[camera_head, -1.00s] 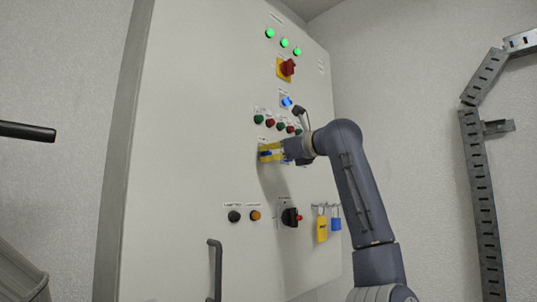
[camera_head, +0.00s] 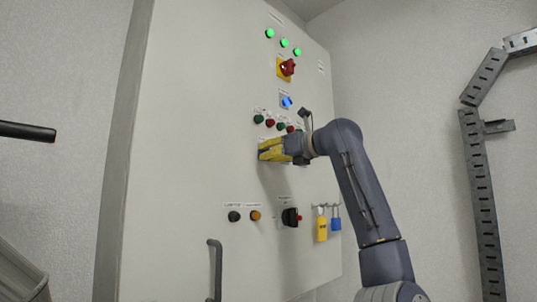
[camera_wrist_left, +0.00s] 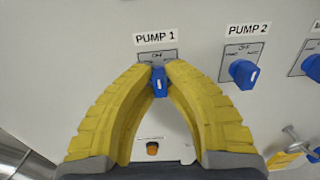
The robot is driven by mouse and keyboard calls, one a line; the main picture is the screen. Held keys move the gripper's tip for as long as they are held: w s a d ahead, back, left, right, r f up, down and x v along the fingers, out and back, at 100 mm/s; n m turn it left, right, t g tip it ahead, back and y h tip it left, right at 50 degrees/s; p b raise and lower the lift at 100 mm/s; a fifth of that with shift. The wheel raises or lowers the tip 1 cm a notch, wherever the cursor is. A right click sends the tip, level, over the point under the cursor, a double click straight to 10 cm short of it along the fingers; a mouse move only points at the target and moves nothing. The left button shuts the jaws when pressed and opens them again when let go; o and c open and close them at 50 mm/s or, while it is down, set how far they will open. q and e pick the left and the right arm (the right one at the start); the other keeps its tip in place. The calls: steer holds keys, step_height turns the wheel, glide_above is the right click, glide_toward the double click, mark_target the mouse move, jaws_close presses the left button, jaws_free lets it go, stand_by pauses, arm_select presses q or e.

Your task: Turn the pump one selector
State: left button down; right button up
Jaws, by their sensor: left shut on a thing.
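The blue pump one selector (camera_wrist_left: 159,82) is under the "PUMP 1" label in the left wrist view. It stands nearly upright in that picture. My left gripper (camera_wrist_left: 158,68) has its two yellow fingers closed on the selector, one tip on each side. In the head view the left gripper (camera_head: 262,150) is against the cabinet front, and its fingers hide the selector. My right gripper is in neither view.
The blue pump two selector (camera_wrist_left: 243,73) is close on the right. A row of red and green buttons (camera_head: 270,123) lies just above the gripper. Below are a black rotary switch (camera_head: 290,217), a yellow padlock (camera_head: 321,229) and the cabinet handle (camera_head: 216,268).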

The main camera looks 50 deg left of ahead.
arm_select(q)
steer(key=c, duration=1.4)
jaws_free()
steer(key=shift+c, duration=0.2)
steer(key=w+d, duration=0.1)
steer(key=d, duration=1.1)
